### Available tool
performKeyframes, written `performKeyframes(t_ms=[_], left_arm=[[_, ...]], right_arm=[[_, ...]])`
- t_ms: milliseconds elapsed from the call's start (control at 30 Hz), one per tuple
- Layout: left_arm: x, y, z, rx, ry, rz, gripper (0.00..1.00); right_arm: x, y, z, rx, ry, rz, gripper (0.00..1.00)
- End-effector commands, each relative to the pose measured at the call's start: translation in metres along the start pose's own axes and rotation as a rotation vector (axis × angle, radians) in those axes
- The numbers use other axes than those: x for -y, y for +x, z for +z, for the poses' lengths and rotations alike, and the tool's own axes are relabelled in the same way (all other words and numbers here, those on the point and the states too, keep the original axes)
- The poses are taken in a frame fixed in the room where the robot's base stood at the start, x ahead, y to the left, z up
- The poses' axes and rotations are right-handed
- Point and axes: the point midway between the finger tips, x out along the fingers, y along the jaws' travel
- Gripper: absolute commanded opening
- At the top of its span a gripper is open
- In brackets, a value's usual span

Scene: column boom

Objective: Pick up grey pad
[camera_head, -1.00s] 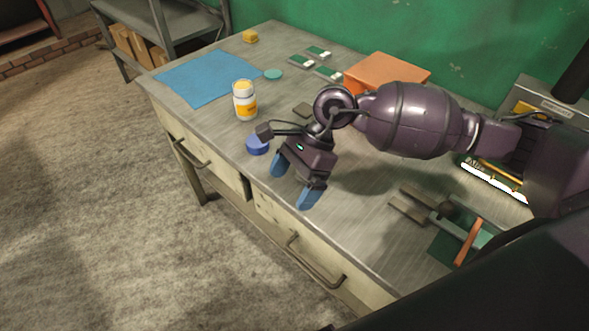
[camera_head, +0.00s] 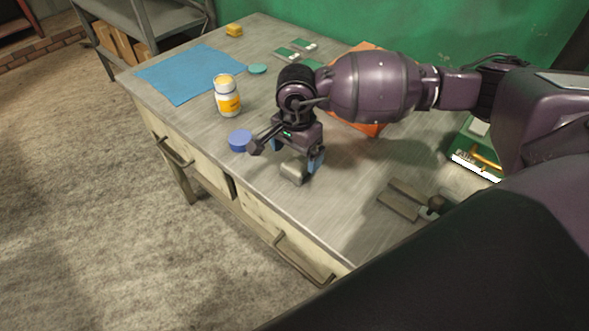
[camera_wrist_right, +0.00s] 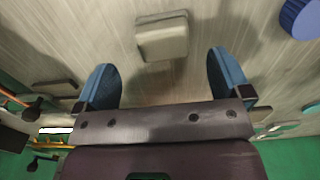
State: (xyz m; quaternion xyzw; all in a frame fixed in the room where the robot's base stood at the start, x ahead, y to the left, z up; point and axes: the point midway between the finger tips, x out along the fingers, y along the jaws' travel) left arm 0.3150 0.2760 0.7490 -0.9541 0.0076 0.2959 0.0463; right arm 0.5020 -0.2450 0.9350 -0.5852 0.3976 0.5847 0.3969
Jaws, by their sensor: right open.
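The grey pad (camera_head: 294,171) is a small block with rounded edges, lying on the metal workbench (camera_head: 345,215) near its front edge. In the right wrist view the pad (camera_wrist_right: 162,36) lies ahead of the fingers, between their lines and apart from both. My right gripper (camera_head: 297,160) is just over the pad, pointing down, and partly hides it in the head view. Its two blue fingers are spread in the wrist view (camera_wrist_right: 165,82), with nothing between them. My left gripper is not in view.
A blue round lid (camera_head: 240,141) and a white-and-yellow bottle (camera_head: 227,97) stand left of the gripper. A blue mat (camera_head: 190,74) lies farther back. An orange box (camera_head: 368,128) is behind my arm. Dark flat pieces (camera_head: 402,198) lie to the right. The bench is clear around the pad.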

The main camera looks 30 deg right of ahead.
Motion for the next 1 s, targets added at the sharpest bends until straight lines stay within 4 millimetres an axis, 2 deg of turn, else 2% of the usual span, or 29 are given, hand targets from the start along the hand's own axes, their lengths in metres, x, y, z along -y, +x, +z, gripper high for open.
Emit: performKeyframes(t_ms=[167,433,700,767,1000], left_arm=[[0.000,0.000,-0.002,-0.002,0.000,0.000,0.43],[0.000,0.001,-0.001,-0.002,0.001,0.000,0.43],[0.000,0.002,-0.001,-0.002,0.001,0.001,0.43],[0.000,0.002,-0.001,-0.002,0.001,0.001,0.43],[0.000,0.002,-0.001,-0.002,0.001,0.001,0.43]], right_arm=[[0.001,0.012,0.001,0.003,0.001,0.002,0.96],[0.003,0.048,0.000,0.002,0.001,0.003,0.96],[0.004,0.052,0.000,0.001,0.000,0.000,0.96],[0.004,0.052,0.000,0.001,0.000,0.000,0.88],[0.004,0.052,0.000,0.001,0.000,0.001,0.51]])
